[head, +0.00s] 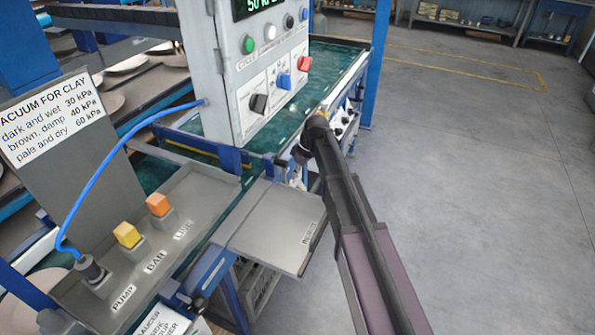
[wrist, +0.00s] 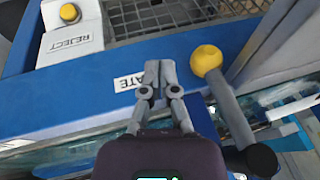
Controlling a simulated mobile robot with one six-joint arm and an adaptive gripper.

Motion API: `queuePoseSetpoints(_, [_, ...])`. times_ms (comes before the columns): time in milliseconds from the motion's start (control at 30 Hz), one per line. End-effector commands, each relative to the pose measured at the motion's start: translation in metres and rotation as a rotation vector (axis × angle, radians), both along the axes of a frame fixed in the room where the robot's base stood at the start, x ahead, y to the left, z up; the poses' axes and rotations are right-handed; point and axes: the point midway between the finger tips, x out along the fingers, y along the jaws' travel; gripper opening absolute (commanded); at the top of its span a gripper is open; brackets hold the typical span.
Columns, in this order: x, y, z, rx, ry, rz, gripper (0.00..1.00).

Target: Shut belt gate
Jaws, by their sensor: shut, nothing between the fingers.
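In the wrist view a lever with a yellow ball knob (wrist: 207,58) leans up and to the left from a dark pivot at the lower right. A white label (wrist: 130,82), partly covered by my fingers, shows letters reading "ATE" on the blue frame. My gripper (wrist: 158,68) is shut and empty, with its fingertips over the blue frame just left of the knob, apparently apart from it. In the head view my arm reaches away beside the control box, and my gripper (head: 302,152) is mostly hidden behind it. I cannot make out the gate panel itself.
A yellow button (wrist: 69,13) marked "REJECT" and a wire mesh (wrist: 185,27) lie beyond the frame. The grey control box (head: 255,75) stands left of my arm. A grey shelf plate (head: 278,228) and a blue hose (head: 120,150) are nearer. The floor (head: 480,200) at right is clear.

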Motion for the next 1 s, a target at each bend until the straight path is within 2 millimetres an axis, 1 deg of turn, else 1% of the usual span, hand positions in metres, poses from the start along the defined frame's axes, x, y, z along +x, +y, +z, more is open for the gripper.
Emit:
queuePoseSetpoints(33, [-0.005,0.002,-0.004,0.000,0.000,0.001,0.00])
queuePoseSetpoints(100, [-0.009,0.003,-0.006,0.000,0.000,0.001,0.00])
queuePoseSetpoints(400, [-0.019,0.008,-0.011,0.000,0.000,0.001,0.00])
queuePoseSetpoints(1000, [-0.021,0.010,-0.011,0.001,0.000,0.002,0.00])
